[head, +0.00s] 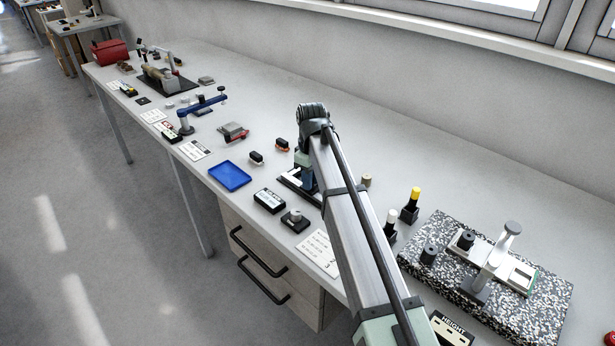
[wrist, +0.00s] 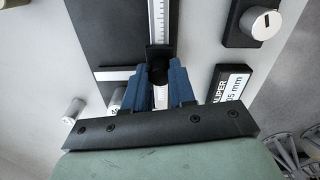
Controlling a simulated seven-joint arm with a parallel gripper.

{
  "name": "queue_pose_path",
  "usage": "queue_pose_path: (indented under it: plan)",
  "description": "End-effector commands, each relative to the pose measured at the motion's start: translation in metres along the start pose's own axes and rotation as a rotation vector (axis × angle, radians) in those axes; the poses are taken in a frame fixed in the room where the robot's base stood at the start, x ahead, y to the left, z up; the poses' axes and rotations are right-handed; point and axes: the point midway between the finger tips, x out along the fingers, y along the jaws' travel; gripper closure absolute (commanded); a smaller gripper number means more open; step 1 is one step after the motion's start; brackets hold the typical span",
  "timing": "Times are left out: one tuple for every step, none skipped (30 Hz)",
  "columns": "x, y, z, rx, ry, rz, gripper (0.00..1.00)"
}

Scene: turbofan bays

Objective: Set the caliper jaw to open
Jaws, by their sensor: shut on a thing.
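The caliper is a ruled silver scale (wrist: 158,18) on a dark base (wrist: 95,30) in the wrist view. A black sliding jaw piece (wrist: 158,52) sits across the scale. My gripper (wrist: 160,82) has blue fingers on both sides of the black piece and is shut on it. Its lower part is hidden between the fingers. In the head view my gripper (head: 306,182) is down at the caliper's dark base (head: 287,179), and my arm hides much of the caliper. A black display box (wrist: 231,84) labelled caliper, with a mm reading, stands beside it.
A silver knob on a black block (head: 295,219) stands near the bench's front edge, with a white card (head: 319,252) to its right. A blue tray (head: 230,176) lies to the left. A speckled granite plate (head: 540,310) with a gauge stands at right.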

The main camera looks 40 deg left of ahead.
Motion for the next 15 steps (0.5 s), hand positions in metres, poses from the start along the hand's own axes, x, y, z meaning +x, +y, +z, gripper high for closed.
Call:
queue_pose_path:
  plan:
    - [0.0003,-0.001,0.0048,0.002,-0.011,-0.003,1.0]
    - [0.0003,-0.0011,0.005,0.003,-0.011,-0.003,1.0]
    - [0.0004,-0.0011,0.0054,0.003,-0.012,-0.003,1.0]
    - [0.0004,-0.0012,0.0057,0.003,-0.013,-0.003,0.73]
    - [0.0004,-0.0014,0.0058,0.003,-0.014,-0.004,0.7]
    - [0.0005,-0.0014,0.0056,0.003,-0.013,-0.004,0.66]
    - [0.0005,-0.0013,0.0053,0.003,-0.012,-0.003,0.64]
    - [0.0004,-0.0012,0.005,0.003,-0.012,-0.003,0.61]
    - [0.0004,-0.0011,0.0047,0.003,-0.011,-0.003,0.57]
    - [0.0004,-0.001,0.0045,0.003,-0.011,-0.003,0.54]
    - [0.0004,-0.001,0.0043,0.003,-0.01,-0.003,0.51]
    - [0.0004,-0.001,0.0041,0.003,-0.01,-0.003,0.49]
    - [0.0004,-0.0009,0.004,0.002,-0.01,-0.002,0.49]
    - [0.0004,-0.0009,0.0038,0.002,-0.009,-0.002,0.49]
    - [0.0004,-0.0008,0.0036,0.002,-0.009,-0.002,0.49]
